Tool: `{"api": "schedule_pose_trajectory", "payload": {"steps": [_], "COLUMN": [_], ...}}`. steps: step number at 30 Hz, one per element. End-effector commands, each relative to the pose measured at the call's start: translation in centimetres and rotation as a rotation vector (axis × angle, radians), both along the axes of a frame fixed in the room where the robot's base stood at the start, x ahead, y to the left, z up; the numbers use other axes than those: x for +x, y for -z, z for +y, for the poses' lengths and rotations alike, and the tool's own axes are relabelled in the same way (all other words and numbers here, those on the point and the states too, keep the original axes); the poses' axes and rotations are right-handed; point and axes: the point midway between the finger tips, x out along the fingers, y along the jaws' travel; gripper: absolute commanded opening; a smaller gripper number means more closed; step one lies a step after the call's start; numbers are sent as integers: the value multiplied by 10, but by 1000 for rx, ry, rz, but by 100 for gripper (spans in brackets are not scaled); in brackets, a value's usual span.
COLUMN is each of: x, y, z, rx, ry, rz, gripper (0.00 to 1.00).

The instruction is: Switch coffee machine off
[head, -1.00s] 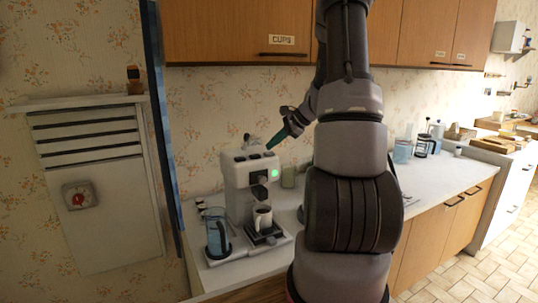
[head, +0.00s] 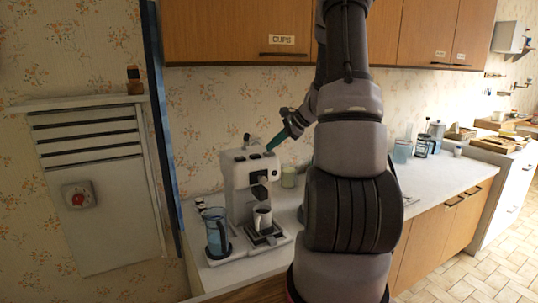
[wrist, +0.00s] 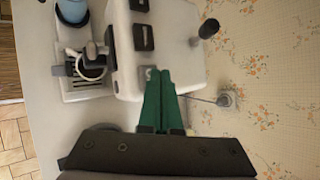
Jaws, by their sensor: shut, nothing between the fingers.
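The white coffee machine (head: 240,185) stands on the counter at the left, with dark buttons on its top. No green light shows on its front now. A white cup (head: 262,216) sits under its spout. My gripper (head: 270,150) has green fingers, shut and empty, with tips at the right end of the machine's top. In the wrist view the machine (wrist: 180,35) fills the upper middle, and the gripper (wrist: 155,72) has its tips against or just above a small button there. I cannot tell whether they touch.
Wall cupboards (head: 230,30) hang above. The white counter (head: 440,175) runs right, with several containers towards its back.

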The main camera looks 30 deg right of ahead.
Motion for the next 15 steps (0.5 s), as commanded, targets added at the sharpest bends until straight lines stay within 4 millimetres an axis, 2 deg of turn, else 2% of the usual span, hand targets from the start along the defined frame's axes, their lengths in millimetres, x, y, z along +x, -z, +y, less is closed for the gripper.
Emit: {"api": "schedule_pose_trajectory", "payload": {"steps": [7, 15], "x": [0, 0], "y": [-13, -14], "z": [0, 0], "rx": [0, 0], "ry": [0, 0], "rz": [-1, 0], "gripper": [0, 0]}}
